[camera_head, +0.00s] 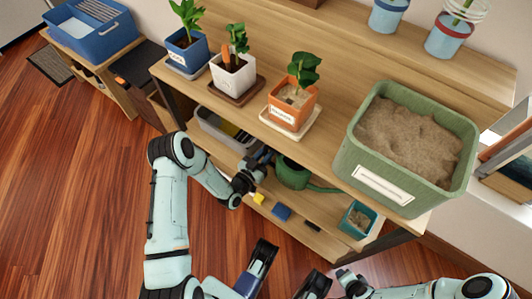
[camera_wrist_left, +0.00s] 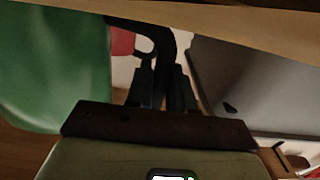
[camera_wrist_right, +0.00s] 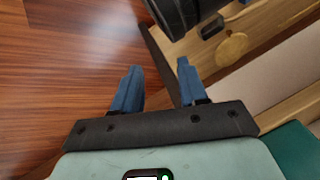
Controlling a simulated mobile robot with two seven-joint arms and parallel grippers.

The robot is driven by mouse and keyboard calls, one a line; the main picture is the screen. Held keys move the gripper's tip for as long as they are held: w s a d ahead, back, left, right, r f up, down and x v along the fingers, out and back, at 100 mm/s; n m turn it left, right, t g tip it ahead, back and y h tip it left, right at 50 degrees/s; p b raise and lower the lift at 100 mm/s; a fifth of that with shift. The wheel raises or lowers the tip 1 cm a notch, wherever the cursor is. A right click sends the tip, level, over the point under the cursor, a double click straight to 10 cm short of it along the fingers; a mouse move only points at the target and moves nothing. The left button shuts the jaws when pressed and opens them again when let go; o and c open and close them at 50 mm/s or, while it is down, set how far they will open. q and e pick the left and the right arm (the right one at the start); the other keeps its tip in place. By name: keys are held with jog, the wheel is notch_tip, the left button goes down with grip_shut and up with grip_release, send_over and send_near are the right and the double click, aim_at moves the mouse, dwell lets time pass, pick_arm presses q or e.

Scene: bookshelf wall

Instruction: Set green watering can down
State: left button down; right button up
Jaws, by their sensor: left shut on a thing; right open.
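The green watering can (camera_head: 292,174) is on or just above the lower shelf, under the front edge of the upper board; I cannot tell whether its base touches. Its spout points right. My left gripper (camera_head: 264,156) reaches in from the left, beside the can. In the left wrist view the can's green body (camera_wrist_left: 55,65) fills the left side, and my left gripper's fingers (camera_wrist_left: 165,78) are closed on its dark handle (camera_wrist_left: 153,35). My right gripper (camera_wrist_right: 158,66) is open and empty, over the floor beside the shelf.
The lower shelf (camera_head: 268,204) holds a grey bin (camera_head: 215,130) at left, a blue block (camera_head: 282,212), a small yellow piece (camera_head: 259,198) and a teal pot (camera_head: 357,219) at right. The upper board has potted plants and a sand-filled green tub (camera_head: 350,165), leaving limited headroom.

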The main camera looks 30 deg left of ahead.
pick_arm(q)
jog(key=c, duration=1)
grip_release()
pick_arm(e)
jog(key=shift+s, duration=0.1)
pick_arm(q)
jog(key=shift+r, duration=0.1)
jog(key=s, duration=0.4)
jog(key=s+p, duration=0.1)
jog(key=s, duration=0.3)
jog(key=s+a+p, duration=0.1)
jog(key=s, duration=0.3)
pick_arm(e)
jog(key=shift+g+y, duration=0.3)
jog(key=shift+g, duration=0.2)
jog(key=s+a+r, duration=0.2)
jog(key=s, duration=0.1)
jog(key=shift+r, duration=0.35)
